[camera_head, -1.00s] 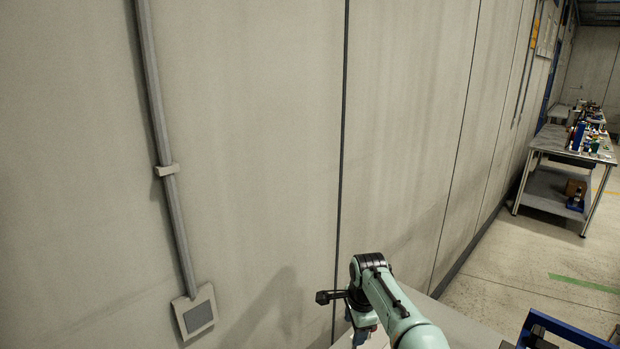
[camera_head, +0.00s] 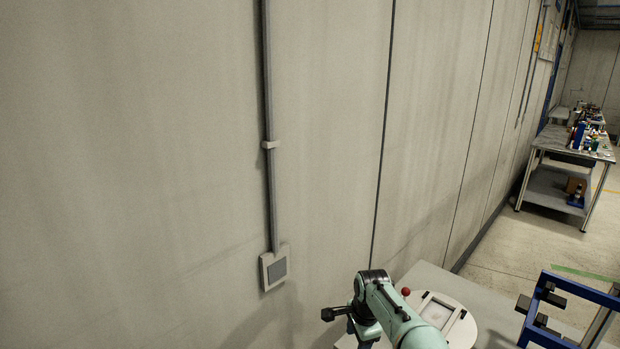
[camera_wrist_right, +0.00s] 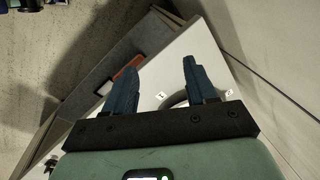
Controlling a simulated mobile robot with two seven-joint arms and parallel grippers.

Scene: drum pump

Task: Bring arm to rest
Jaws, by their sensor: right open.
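My right arm comes in from the bottom of the head view, its wrist bent down over a pale table (camera_head: 428,275). Its fingers are not clear there. In the right wrist view my right gripper (camera_wrist_right: 160,72) shows two dark blue fingers spread apart, with nothing between them. Beyond the fingers lies a pale table surface (camera_wrist_right: 200,45). A dark curved edge, partly hidden by a finger, and small marked labels show on it. My left gripper is not in view.
A round white plate (camera_head: 465,321) with a square frame and a red ball (camera_head: 406,292) lie beside my arm. A blue frame (camera_head: 580,290) stands at right. The wall (camera_head: 180,150) is close behind. A cluttered workbench (camera_head: 570,145) stands far right.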

